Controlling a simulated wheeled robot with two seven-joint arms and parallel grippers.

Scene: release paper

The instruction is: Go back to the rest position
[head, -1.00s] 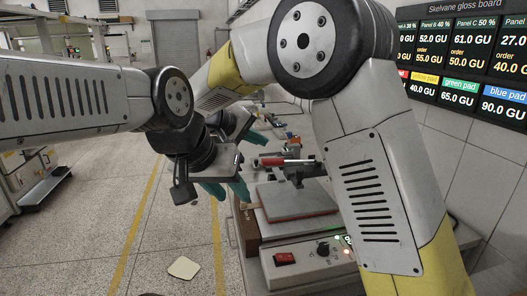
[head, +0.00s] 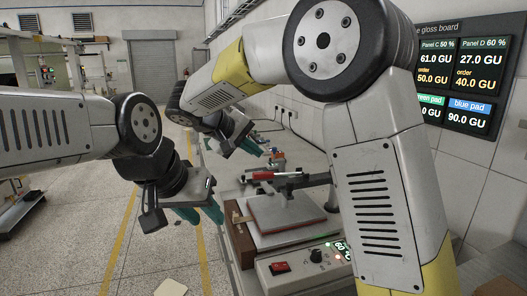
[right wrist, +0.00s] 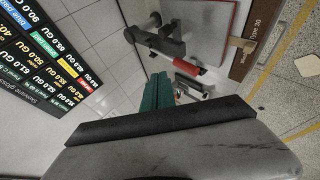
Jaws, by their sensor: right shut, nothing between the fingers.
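My left gripper (head: 202,215) hangs over the floor just left of the bench in the head view, its teal fingers pointing down. Whether they are apart is unclear. My right gripper (head: 255,150) is farther off, above the back part of the bench, beyond the press. Its teal fingers also show in the right wrist view (right wrist: 157,92), close together with nothing between them. Neither gripper visibly holds anything or touches the bench things.
On the bench, a press with a flat plate (head: 285,228) has a red-handled arm (head: 272,175) and a control box (head: 305,264) in front. A gloss board (head: 465,85) hangs on the right wall. A pale square (head: 171,287) lies on the open floor.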

